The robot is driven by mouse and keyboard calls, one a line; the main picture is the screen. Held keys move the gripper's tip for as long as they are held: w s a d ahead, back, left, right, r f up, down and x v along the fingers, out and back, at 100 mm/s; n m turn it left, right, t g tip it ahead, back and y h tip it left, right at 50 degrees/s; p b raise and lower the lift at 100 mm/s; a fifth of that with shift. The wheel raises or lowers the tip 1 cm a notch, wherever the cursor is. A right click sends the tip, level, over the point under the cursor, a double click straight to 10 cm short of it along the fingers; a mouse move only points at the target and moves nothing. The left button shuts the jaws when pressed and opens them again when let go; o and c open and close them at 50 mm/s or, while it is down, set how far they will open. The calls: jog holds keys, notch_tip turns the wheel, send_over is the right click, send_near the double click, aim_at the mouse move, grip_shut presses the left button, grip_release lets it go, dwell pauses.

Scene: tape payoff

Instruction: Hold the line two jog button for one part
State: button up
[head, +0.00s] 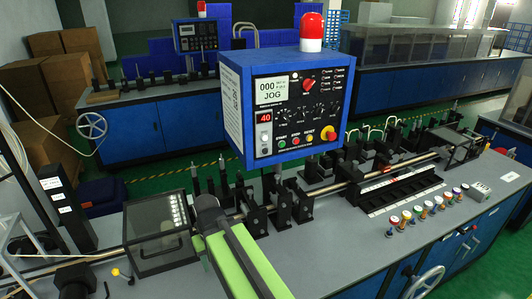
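A blue control box (233,118) with a dark front panel stands over the near bench. Its white screen (275,88) reads "000" and "JOG". A red "40" display (264,116) sits lower left on the panel, with small buttons (265,148) below it. A red mushroom button (328,133) is at lower right. The button labels are mostly too small to read, so I cannot tell which is the jog button. My green and dark arm rises at bottom centre, left of and below the panel. No gripper fingertips show.
A second, smaller panel (195,36) stands at the back left bench. The near bench carries a rod through black supports, a clear-covered box (158,232), several coloured spools and a handwheel (424,282) on its front. A red lamp (311,30) tops the control box.

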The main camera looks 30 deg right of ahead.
grip_shut()
dwell(1.6)
